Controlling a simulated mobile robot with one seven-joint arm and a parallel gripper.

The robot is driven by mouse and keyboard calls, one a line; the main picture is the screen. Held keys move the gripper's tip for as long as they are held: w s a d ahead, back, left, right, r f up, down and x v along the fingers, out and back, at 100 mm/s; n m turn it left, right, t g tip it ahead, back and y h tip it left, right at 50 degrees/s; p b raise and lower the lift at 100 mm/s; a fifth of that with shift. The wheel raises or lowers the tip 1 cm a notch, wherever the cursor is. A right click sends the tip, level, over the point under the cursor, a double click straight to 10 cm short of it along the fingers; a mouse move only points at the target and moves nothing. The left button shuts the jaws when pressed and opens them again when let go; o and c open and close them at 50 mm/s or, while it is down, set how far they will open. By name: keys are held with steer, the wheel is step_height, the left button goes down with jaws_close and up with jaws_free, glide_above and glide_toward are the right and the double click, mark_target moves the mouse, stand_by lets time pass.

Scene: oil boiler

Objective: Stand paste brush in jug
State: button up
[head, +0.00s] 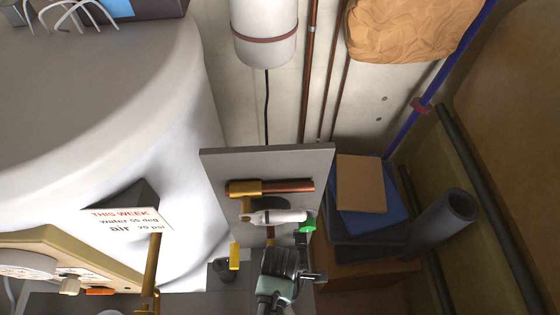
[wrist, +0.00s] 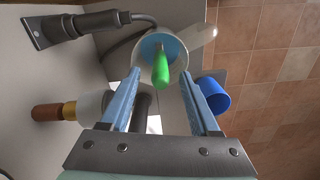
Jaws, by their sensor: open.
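My gripper (wrist: 160,76) is open, its two blue fingers spread apart. In the wrist view a green tapered end (wrist: 160,69) stands between the fingertips, in front of a pale round body with a blue face (wrist: 152,47). I see no contact with the fingers. In the head view a white cylinder with a green end (head: 283,217) shows just beyond my gripper (head: 290,244); it may be the same thing. I cannot tell for certain which piece is the paste brush and which the jug. A piece with a brown end, brass band and pale body (wrist: 70,110) is left of the fingers.
A grey board (head: 220,165) carries a copper pipe with a brass fitting (head: 270,187). A blue cylinder (wrist: 215,93) is close to the right finger. A dark cylinder with a cable (wrist: 90,24) is at upper left. The large white tank (head: 100,120) fills the left.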

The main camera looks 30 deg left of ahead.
step_height(320, 180, up, 13)
steer(key=b, duration=0.1)
stand_by(0.6)
stand_by(0.8)
